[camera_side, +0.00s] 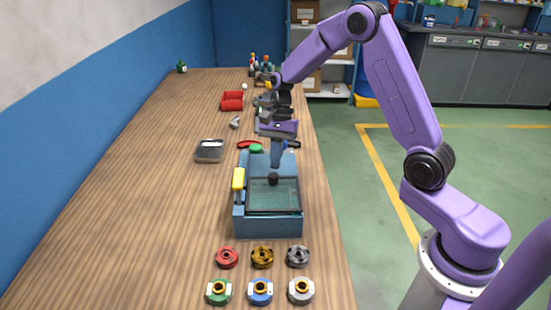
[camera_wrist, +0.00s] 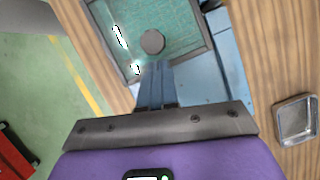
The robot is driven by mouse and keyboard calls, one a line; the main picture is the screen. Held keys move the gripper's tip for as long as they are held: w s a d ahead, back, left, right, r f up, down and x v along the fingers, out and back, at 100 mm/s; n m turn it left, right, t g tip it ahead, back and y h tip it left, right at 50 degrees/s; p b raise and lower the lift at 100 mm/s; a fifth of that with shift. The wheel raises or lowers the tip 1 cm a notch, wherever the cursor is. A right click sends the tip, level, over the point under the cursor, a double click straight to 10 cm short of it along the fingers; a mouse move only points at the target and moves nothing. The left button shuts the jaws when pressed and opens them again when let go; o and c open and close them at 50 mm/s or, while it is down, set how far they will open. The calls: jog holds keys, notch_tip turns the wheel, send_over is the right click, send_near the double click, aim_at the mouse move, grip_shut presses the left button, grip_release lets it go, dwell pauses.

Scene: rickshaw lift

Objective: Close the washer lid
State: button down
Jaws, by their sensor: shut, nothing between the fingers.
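The washer (camera_side: 268,226) is a blue box on the bench with a yellow handle (camera_side: 238,180) on its left side. Its lid (camera_side: 273,208) is a dark frame around a clear greenish pane and lies over the box opening; I cannot tell whether it is fully seated. A round black knob (camera_side: 272,179) stands at the lid's far edge. The lid (camera_wrist: 206,56) and knob (camera_wrist: 152,41) also show in the wrist view. My gripper (camera_side: 275,164) is shut and empty, pointing down just beyond the knob. Its fingertips (camera_wrist: 155,66) are beside the knob, apparently not gripping it.
Several round parts, such as a red one (camera_side: 227,257) and a green one (camera_side: 219,291), lie in front of the washer. A clear-topped tray (camera_side: 209,150) is behind it to the left. A red bin (camera_side: 232,100) is farther back. The bench's left side is clear.

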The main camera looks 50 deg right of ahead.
jog(key=shift+s+a, duration=0.1)
jog(key=shift+a, duration=0.05)
jog(key=shift+s+a, duration=0.8)
jog(key=shift+d, duration=0.1)
